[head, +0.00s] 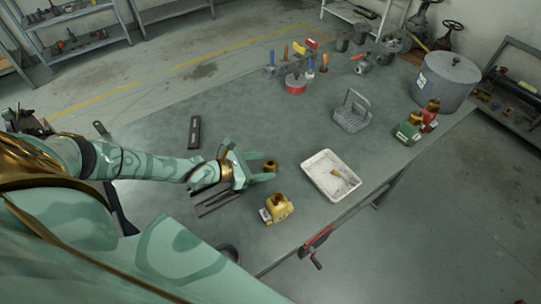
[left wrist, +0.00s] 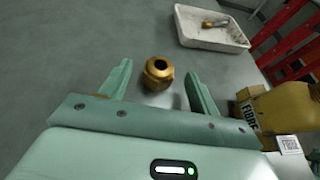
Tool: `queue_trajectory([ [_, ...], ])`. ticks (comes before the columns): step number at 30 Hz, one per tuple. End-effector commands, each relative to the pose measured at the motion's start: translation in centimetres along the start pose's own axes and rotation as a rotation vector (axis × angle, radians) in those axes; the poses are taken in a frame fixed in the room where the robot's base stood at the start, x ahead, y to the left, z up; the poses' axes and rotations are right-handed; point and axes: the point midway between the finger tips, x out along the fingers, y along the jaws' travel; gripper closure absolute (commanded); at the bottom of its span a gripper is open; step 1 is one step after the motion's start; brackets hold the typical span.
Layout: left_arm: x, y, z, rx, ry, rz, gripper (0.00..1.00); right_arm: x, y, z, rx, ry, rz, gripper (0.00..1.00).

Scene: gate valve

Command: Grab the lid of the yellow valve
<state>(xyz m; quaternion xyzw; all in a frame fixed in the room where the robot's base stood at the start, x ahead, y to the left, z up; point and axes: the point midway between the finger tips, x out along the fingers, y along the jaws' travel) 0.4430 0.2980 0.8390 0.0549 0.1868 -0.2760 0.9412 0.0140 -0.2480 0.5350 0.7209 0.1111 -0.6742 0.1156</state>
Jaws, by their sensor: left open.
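The yellow valve (head: 277,208) stands on the table near its front edge, to the right of and below my left gripper in the head view. Part of its yellow body with a dark text label shows at the right of the left wrist view (left wrist: 285,108). A brass-coloured lid with a round hole (head: 270,166) sits apart from the valve. In the left wrist view the lid (left wrist: 158,72) lies just ahead, between the lines of my two fingers. My left gripper (head: 256,169) is open, with its fingers (left wrist: 160,85) on either side of the lid. My right gripper is not in view.
A white tray (head: 306,168) with a small tool lies right of the lid. A red clamp (head: 316,241) is at the front edge.

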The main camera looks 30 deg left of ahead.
Motion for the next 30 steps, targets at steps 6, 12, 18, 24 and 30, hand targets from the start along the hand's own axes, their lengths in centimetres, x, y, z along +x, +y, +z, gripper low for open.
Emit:
queue_trajectory([
  [6,2.9,0.0,0.0,0.001,-0.001,0.001,0.38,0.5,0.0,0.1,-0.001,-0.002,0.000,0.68],
  [12,3.0,0.0,0.0,0.001,0.000,0.000,0.38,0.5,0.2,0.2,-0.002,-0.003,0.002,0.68],
  [18,2.9,0.0,0.0,0.000,0.000,0.000,0.85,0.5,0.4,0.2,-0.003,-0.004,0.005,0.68],
  [24,2.9,0.0,0.0,0.000,0.000,0.000,0.87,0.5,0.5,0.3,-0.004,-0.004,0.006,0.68],
  [30,2.7,0.1,0.5,0.000,0.000,0.002,0.87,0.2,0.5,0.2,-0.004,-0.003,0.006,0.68],
])
